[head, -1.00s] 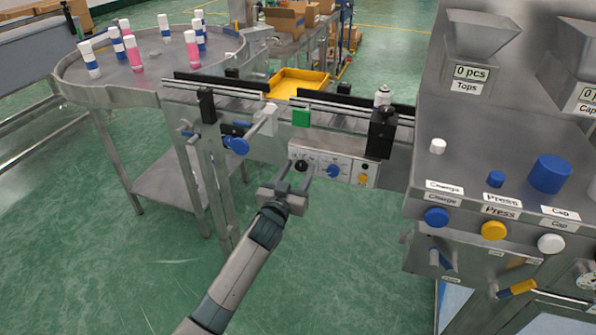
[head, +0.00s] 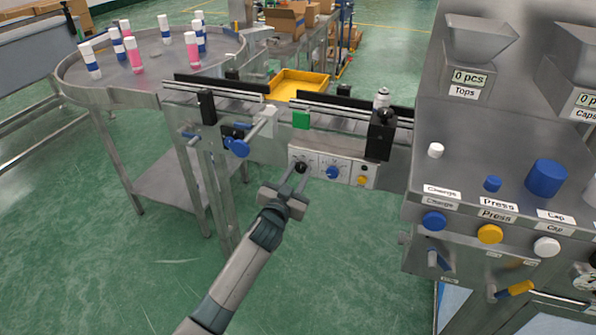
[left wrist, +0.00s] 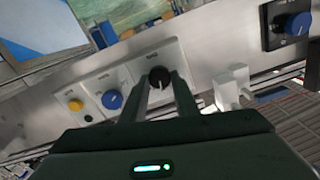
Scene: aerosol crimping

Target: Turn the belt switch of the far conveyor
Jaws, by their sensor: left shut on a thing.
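The far conveyor (head: 270,140) carries a white control panel (head: 347,168) on its front side. On the panel are a black knob (head: 301,167), a blue knob (head: 333,172) and a yellow button (head: 362,180). My left gripper (head: 298,178) reaches up to the black knob, its two fingers on either side of it. In the left wrist view the black knob (left wrist: 159,77) sits between the fingertips, with the blue knob (left wrist: 112,99) and yellow button (left wrist: 76,104) to its left. The panel's small lettering is not readable. My right gripper does not show.
A round table (head: 150,93) with several bottles stands at the left. A yellow tray (head: 298,83) lies behind the conveyor.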

